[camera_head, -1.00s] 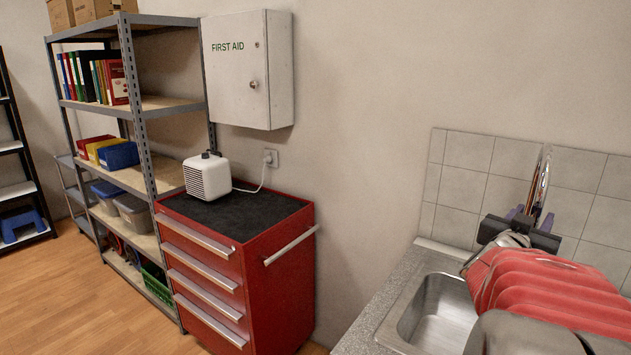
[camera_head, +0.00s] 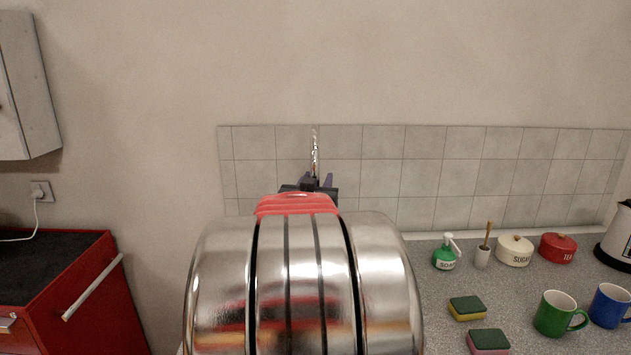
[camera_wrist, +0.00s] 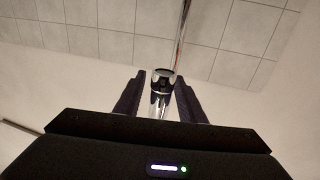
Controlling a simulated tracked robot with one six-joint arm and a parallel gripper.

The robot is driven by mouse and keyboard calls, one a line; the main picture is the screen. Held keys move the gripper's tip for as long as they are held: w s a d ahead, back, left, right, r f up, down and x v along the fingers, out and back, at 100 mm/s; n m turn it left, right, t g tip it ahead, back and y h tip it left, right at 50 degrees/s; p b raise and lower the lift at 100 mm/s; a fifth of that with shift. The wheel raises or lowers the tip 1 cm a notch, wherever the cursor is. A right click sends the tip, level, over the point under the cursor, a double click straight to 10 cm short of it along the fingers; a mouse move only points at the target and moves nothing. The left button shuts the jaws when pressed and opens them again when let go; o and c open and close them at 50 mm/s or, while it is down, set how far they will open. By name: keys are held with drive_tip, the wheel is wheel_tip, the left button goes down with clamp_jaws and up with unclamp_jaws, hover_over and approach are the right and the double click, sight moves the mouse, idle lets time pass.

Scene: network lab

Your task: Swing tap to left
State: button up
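The chrome tap (camera_head: 315,155) rises in front of the tiled wall in the head view. Its lower part and the sink are hidden behind my arm. My gripper (camera_head: 316,180) is at the tap, with its dark fingers on either side of it. In the wrist view the round chrome end of the tap (camera_wrist: 162,84) lies between the fingers of my gripper (camera_wrist: 158,88). The fingers are spread, with a narrow gap visible beside the tap; I see no firm hold on it.
On the worktop (camera_head: 455,280) at right stand a green soap bottle (camera_head: 444,256), two sponges (camera_head: 467,307), a green mug (camera_head: 556,314), a blue mug (camera_head: 611,304) and lidded pots (camera_head: 515,250). A red tool cabinet (camera_head: 85,295) stands at left.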

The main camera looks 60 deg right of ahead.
clamp_jaws()
